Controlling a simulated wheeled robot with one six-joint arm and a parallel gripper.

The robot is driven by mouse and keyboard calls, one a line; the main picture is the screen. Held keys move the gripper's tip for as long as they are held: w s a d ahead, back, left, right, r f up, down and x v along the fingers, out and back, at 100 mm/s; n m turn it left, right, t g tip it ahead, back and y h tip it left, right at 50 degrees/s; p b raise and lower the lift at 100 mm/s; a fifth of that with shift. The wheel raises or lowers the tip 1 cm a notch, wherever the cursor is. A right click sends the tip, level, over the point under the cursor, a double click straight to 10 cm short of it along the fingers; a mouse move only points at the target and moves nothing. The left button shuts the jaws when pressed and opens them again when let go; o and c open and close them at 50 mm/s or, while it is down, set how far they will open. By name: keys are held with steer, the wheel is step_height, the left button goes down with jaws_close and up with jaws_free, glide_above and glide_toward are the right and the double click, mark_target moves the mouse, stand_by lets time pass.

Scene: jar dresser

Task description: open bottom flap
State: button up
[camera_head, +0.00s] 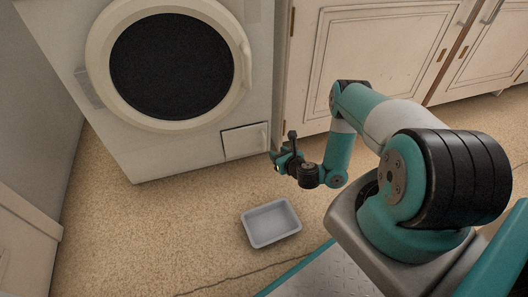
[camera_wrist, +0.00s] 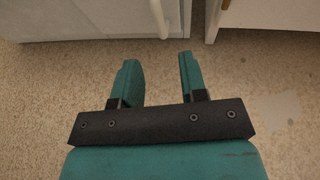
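The bottom flap (camera_head: 243,141) is a small rectangular panel low on the right of the white washing machine's front, and it looks shut. It has a light vertical handle (camera_head: 264,138) at its right edge. In the wrist view the flap's handle (camera_wrist: 160,18) hangs at the top middle, beyond the fingertips. My gripper (camera_head: 276,156) is just in front of the flap's right side, near the handle but apart from it. In the wrist view my gripper (camera_wrist: 157,70) has its two teal fingers spread, with only floor between them.
The washing machine (camera_head: 150,150) has a round dark door (camera_head: 172,66) above the flap. A grey tray (camera_head: 271,222) lies on the floor in front. Cream cabinets (camera_head: 380,50) stand to the right. A crack runs across the floor near my base.

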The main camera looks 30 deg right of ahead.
mark_target(264, 148)
steer(key=shift+b+x, duration=3.35)
steer(key=shift+x, duration=2.4)
jaws_close()
